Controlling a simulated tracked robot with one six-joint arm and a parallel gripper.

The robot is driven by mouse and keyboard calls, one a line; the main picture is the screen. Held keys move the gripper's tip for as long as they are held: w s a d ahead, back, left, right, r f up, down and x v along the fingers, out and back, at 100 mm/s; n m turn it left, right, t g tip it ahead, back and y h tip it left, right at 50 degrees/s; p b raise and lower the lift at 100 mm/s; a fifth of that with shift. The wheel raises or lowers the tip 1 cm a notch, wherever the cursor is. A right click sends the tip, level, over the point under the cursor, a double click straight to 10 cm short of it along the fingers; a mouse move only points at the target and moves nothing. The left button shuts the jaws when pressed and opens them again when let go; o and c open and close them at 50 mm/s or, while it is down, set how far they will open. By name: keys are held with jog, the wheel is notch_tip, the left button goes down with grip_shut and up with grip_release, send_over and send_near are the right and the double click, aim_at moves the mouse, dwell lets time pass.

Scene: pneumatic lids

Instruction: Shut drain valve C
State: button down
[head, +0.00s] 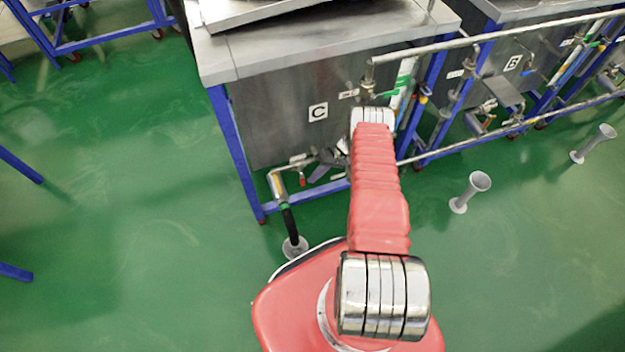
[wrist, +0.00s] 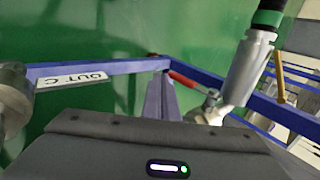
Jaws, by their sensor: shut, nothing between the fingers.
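Tank C (head: 270,125) is a steel box with a "C" plate on its front. Its drain valve, at the lower front in the head view, has a small red handle (head: 302,181). In the wrist view the red handle (wrist: 192,82) stands out at an angle, roughly across the metal pipe (wrist: 245,78). An "OUT-C" label (wrist: 72,80) is on the blue frame at left. My gripper (head: 325,160) is near the valve, just right of the handle, partly hidden by my arm. Its grey body (wrist: 165,145) fills the bottom of the wrist view. It is shut and empty; its fingertips are unclear.
A black hose (head: 290,222) runs from the bent pipe into a floor drain funnel (head: 294,247). Blue frame legs (head: 236,160) and a long rail pipe (head: 520,125) surround the tank. Tank B (head: 512,68) stands right. Green floor at left is mostly clear.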

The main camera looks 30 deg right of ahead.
jog(key=shift+v, duration=2.7)
